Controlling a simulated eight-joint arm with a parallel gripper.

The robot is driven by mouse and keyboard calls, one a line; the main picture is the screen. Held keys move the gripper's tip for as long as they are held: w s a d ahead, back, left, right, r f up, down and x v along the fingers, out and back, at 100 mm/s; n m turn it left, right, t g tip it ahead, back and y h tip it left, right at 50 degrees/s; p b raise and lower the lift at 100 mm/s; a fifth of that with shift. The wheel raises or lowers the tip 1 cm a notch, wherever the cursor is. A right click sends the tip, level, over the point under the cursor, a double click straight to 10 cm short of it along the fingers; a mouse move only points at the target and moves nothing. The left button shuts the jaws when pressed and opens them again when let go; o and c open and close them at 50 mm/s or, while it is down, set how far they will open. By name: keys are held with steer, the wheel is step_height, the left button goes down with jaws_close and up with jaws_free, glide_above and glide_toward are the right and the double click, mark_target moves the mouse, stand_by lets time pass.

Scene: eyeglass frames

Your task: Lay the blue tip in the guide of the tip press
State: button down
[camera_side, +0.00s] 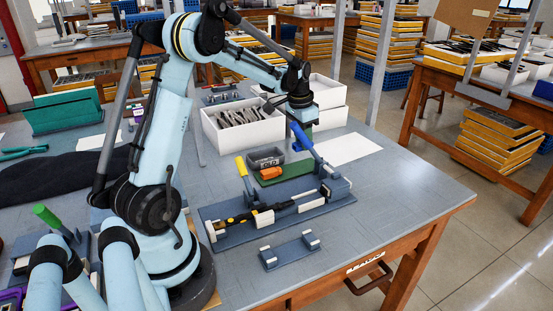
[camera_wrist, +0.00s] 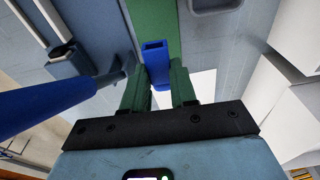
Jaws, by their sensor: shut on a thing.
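My gripper (camera_wrist: 158,88) is shut on the blue tip (camera_wrist: 155,58). The tip is a small hollow blue piece between the two green fingers, its open end pointing away from the wrist. In the side view my gripper (camera_side: 308,124) is above the table, behind the press, and the tip cannot be made out there. The tip press (camera_side: 337,186) is a blue-grey fixture with a blue-handled lever (camera_side: 300,136) raised beside my gripper. In the wrist view the lever handle (camera_wrist: 45,102) is large at the left, apart from the tip. I cannot tell which part is the guide.
A green tray (camera_side: 296,172) holds a grey bin (camera_side: 264,157) and an orange piece (camera_side: 270,173). A yellow handle (camera_side: 242,166) stands left of it. White boxes (camera_side: 240,133) are behind. A small bracket (camera_side: 289,252) sits in front. White paper (camera_side: 345,149) lies at right.

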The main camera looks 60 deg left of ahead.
step_height(320, 180, up, 16)
glide_above(309, 199)
step_height(309, 199, down, 11)
steer(key=shift+s+f, duration=0.2)
steer(key=shift+f, duration=0.2)
steer(key=shift+f, duration=0.1)
stand_by(0.4)
steer(key=shift+f, duration=3.3)
steer(key=shift+f, duration=1.05)
steer(key=c, duration=0.8)
jaws_free()
